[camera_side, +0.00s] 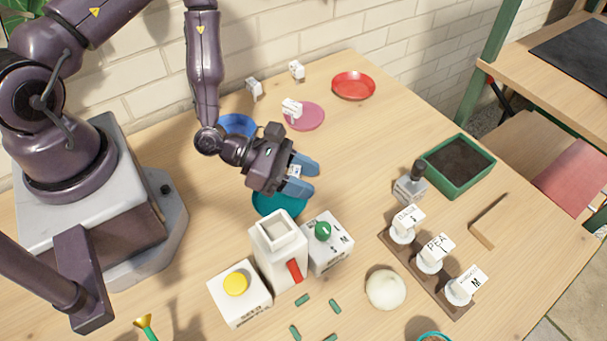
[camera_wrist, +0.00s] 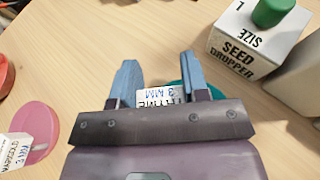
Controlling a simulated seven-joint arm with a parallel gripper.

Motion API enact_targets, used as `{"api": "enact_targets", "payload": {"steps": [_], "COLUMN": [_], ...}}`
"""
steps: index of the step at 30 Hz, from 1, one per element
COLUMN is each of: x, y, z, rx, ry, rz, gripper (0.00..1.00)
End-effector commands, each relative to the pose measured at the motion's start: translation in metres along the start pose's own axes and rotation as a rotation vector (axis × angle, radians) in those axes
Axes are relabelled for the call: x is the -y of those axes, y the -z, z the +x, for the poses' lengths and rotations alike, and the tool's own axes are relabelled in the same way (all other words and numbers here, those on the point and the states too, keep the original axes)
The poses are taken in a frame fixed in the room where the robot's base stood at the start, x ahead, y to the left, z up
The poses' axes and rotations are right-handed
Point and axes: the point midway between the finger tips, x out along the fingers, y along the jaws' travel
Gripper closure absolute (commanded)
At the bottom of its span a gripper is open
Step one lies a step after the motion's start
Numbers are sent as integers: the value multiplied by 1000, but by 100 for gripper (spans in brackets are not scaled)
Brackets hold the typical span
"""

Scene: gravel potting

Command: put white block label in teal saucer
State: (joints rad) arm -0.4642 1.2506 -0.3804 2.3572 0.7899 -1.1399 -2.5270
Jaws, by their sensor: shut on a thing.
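My gripper (camera_side: 306,176) has its blue fingers shut on a white block label (camera_side: 294,170), and little of the label shows there. In the wrist view the label (camera_wrist: 160,97), with dark and blue print, shows between the fingers (camera_wrist: 158,72). The teal saucer (camera_side: 280,205) lies below my gripper and is partly covered by it. A sliver of the saucer (camera_wrist: 183,87) shows behind the right finger in the wrist view. The label appears above the saucer's back edge; its exact height is unclear.
Other white labels stand at the back (camera_side: 254,88) (camera_side: 297,70), and one (camera_side: 291,108) is on the pink saucer (camera_side: 310,122). Blue (camera_side: 238,124) and red (camera_side: 353,85) saucers lie nearby.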

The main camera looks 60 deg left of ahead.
Motion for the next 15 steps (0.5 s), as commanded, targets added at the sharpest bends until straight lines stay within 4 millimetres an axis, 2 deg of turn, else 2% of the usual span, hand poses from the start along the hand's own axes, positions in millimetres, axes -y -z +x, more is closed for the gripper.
{"api": "enact_targets", "payload": {"steps": [6, 7, 9, 10, 15], "x": [0, 0, 0, 0, 0], "y": [3, 3, 2, 2, 2], "z": [1, 1, 1, 1, 1], "rx": [0, 0, 0, 0, 0], "ry": [0, 0, 0, 0, 0], "rz": [-2, 0, 0, 0, 0], "gripper": [81, 52, 35, 33, 33]}}
